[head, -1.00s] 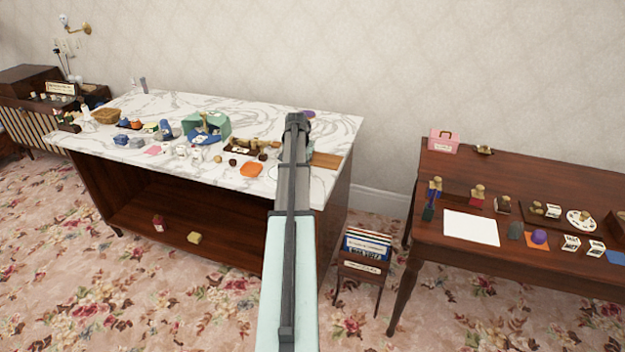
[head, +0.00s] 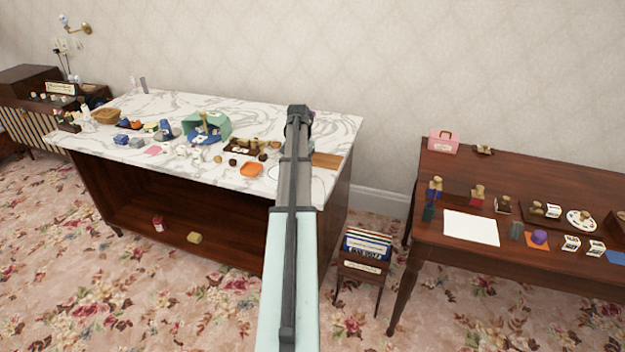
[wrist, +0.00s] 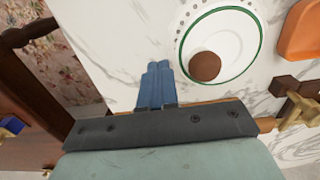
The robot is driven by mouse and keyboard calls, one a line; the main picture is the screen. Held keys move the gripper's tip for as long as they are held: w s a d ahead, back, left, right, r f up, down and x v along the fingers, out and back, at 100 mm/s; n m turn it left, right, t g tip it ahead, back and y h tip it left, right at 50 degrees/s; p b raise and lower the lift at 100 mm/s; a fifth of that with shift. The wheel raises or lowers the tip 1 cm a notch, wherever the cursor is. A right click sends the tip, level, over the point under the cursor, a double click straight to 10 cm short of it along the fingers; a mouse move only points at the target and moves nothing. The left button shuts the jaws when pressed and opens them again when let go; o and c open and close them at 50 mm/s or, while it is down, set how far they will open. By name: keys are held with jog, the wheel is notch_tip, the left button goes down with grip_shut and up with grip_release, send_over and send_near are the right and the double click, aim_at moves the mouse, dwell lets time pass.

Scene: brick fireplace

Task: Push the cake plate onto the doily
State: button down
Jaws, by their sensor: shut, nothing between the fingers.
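The cake plate (wrist: 236,42) is white with a green rim and shows in the wrist view, right of my fingers. A round brown cake (wrist: 204,66) sits on its near part. A white edge with small holes, which looks like the doily (wrist: 181,16), shows along the plate's upper left. The plate seems to overlap it; how much lies beneath is hidden. My gripper (wrist: 158,66) has its blue fingers shut and empty, just left of the plate's near edge. I cannot tell whether they touch it. In the head view my arm hides the plate.
An orange dish (head: 251,170) lies on the marble table (head: 110,165); it also shows at the wrist view's upper right (wrist: 300,35). A wooden board (head: 327,160) lies at the table's right end. Several small items crowd the table's left. A dark table (head: 465,180) stands apart at right.

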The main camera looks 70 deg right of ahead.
jog(key=shift+r, duration=2.55)
